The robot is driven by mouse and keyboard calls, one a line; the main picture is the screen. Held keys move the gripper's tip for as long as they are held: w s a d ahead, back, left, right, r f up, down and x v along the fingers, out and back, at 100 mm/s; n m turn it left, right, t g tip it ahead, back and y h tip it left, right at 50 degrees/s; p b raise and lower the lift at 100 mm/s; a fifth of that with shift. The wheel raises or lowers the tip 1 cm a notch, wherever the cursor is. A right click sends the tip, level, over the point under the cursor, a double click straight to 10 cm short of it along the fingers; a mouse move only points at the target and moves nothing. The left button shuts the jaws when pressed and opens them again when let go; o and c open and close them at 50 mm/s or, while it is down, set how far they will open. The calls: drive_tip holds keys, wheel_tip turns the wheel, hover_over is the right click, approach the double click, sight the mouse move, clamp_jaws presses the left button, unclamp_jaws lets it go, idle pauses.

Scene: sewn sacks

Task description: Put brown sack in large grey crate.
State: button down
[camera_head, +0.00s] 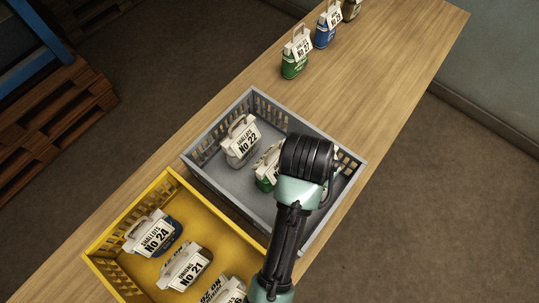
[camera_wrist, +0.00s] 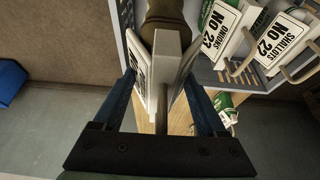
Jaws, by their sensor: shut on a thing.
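My gripper (camera_wrist: 162,82) is shut on the tag and handle of a brown sack (camera_wrist: 165,14) in the wrist view. Only part of its brown body shows above the white tag. In the head view my wrist hides the held sack and the fingers. The large grey crate (camera_head: 201,172) stands mid-table, and my wrist is over its right part. A grey-white sack tagged Shallots No 22 (camera_head: 241,148) and a green sack (camera_head: 266,178) are in that crate. I cannot tell whether the held sack touches the crate.
A yellow crate (camera_head: 105,268) with several tagged sacks stands next to the grey one, at lower left. A green sack (camera_head: 293,64), a blue sack (camera_head: 324,36) and a brownish sack (camera_head: 351,9) stand at the table's far end. The table (camera_head: 385,90) between is clear.

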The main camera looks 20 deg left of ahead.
drive_tip(key=shift+w+f, duration=0.1)
drive_tip(key=shift+f, duration=0.5)
drive_tip(key=shift+s+d+b, duration=0.1)
drive_tip(key=shift+s+b, duration=0.15)
drive_tip(key=shift+b, duration=0.05)
wheel_tip(320, 180, down, 10)
drive_tip(key=shift+w+r+p, duration=0.1)
drive_tip(key=shift+w+p, duration=0.05)
drive_tip(key=shift+p, duration=0.3)
drive_tip(key=shift+f, duration=0.2)
unclamp_jaws()
